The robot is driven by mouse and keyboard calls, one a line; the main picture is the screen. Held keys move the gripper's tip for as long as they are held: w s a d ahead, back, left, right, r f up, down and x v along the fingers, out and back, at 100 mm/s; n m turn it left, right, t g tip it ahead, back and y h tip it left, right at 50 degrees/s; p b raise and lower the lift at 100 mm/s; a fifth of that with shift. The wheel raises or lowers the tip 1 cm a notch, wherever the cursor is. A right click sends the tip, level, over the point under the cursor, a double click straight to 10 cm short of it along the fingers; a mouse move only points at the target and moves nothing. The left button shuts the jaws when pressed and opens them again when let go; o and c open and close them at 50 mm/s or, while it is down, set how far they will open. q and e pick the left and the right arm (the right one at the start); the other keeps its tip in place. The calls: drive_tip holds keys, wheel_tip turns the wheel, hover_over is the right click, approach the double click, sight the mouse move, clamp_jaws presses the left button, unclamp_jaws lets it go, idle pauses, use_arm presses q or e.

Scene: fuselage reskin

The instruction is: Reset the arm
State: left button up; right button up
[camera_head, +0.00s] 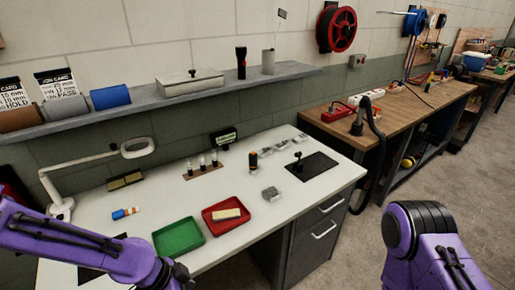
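My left arm (80,245) is purple and reaches in from the left over the front of the white workbench (200,265). It runs down to the bottom edge of the picture, and no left gripper fingers show. My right arm (425,240), purple with a black joint cover, is at the lower right, over the floor beside the bench. Its gripper is out of the picture too. Nothing held by either gripper can be seen.
A green tray (178,237) and a red tray (227,215) holding a tan block lie near my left arm. A white lamp (62,208) stands at the left. A shelf (150,107) runs along the wall. Open floor (440,180) lies at the right.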

use_arm(q)
drive_tip(key=s+a+f+n+t+y+b, duration=0.1)
drive_tip(key=s+a+f+n, duration=0.15)
drive_tip(key=f+n, duration=0.35)
drive_tip(key=s+a+f+n+y+b, duration=0.1)
drive_tip(key=s+f+n, duration=0.25)
drive_tip(key=f, duration=0.45)
drive_tip(key=s+a+f+n+t+y+b, duration=0.1)
drive_tip(key=s+a+f+n+y, duration=0.4)
drive_tip(key=s+a+f+n, duration=0.2)
drive_tip(key=s+a+n, duration=0.2)
drive_tip(key=shift+s+a+f, duration=0.3)
drive_tip(key=shift+s, duration=0.05)
